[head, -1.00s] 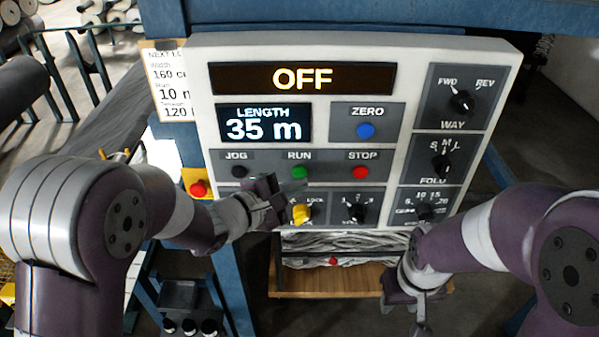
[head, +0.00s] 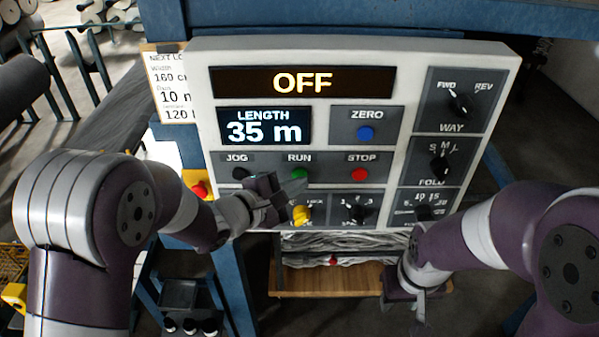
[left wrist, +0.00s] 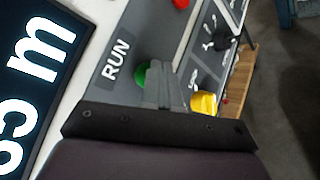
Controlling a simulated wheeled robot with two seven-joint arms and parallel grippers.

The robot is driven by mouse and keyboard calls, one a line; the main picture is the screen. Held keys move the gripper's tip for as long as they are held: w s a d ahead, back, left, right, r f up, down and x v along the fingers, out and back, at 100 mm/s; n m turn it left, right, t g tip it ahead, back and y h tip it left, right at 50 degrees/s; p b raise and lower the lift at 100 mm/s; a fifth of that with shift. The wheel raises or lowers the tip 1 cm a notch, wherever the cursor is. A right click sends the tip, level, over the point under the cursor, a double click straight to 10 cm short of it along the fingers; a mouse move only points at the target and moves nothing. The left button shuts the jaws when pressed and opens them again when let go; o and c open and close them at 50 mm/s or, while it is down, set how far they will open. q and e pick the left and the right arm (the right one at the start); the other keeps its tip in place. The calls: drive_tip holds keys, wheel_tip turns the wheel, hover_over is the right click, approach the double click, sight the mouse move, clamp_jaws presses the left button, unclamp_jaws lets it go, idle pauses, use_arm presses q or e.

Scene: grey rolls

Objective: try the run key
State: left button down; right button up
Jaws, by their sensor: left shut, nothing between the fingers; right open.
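The green RUN key (head: 299,174) sits in the middle row of the control panel (head: 408,70), between the black JOG key (head: 240,174) and the red STOP key (head: 360,174). The display (head: 302,82) reads OFF. My left gripper (head: 303,181) is shut and empty, its fingertips just in front of the RUN key and overlapping its lower edge. In the left wrist view the fingers (left wrist: 158,75) partly cover the green RUN key (left wrist: 140,76); I cannot tell whether they touch it. My right gripper (head: 420,305) is open and empty, low at the right below the panel.
A yellow lock switch (head: 301,214) sits just below the left fingertips. A LENGTH display (head: 263,127) reads 35 m. A blue ZERO key (head: 365,132), several black knobs and a red button on a yellow box (head: 199,189) are nearby. A paper note (head: 170,90) hangs left of the panel.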

use_arm(q)
drive_tip(key=shift+w+p, duration=0.4)
idle(0.6)
drive_tip(key=shift+s, duration=0.85)
drive_tip(key=shift+p, duration=0.3)
drive_tip(key=s+p, duration=0.1)
drive_tip(key=s, duration=0.4)
idle(0.7)
